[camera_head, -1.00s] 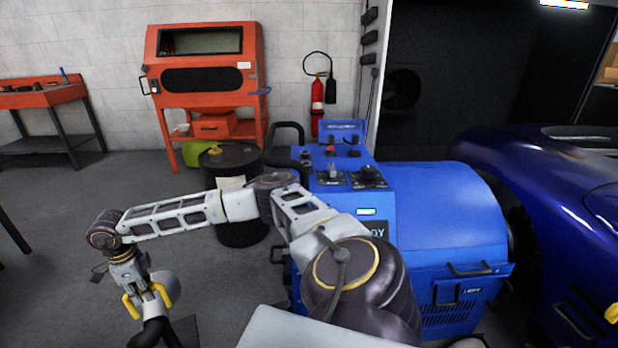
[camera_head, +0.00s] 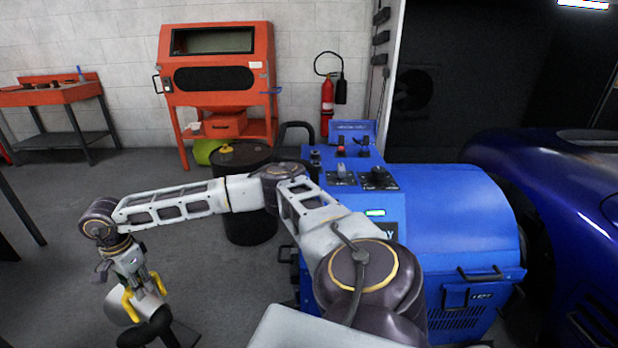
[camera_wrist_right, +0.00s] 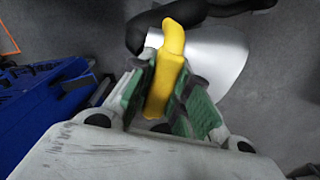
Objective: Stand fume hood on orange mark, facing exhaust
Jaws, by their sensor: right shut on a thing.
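The fume hood has a silver cone (camera_head: 118,308), a black hose arm (camera_head: 152,330) and yellow handle parts. It is low at the left of the head view, its lower part cut off by the frame edge. My right gripper (camera_head: 143,284) is shut on the yellow handle (camera_wrist_right: 166,75). In the right wrist view the green finger pads (camera_wrist_right: 160,100) press on both sides of that handle, with the silver cone (camera_wrist_right: 205,55) just beyond. An orange line (camera_wrist_right: 9,38) on the floor, perhaps part of the mark, shows at upper left there. I cannot make out an exhaust. My left gripper is out of view.
A blue dynamometer console (camera_head: 440,220) stands right of my arm, with a blue car (camera_head: 560,210) beyond it. A dark drum (camera_head: 242,200) stands behind my forearm. An orange cabinet (camera_head: 218,85) and an orange workbench (camera_head: 50,95) line the wall. Grey floor at left is open.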

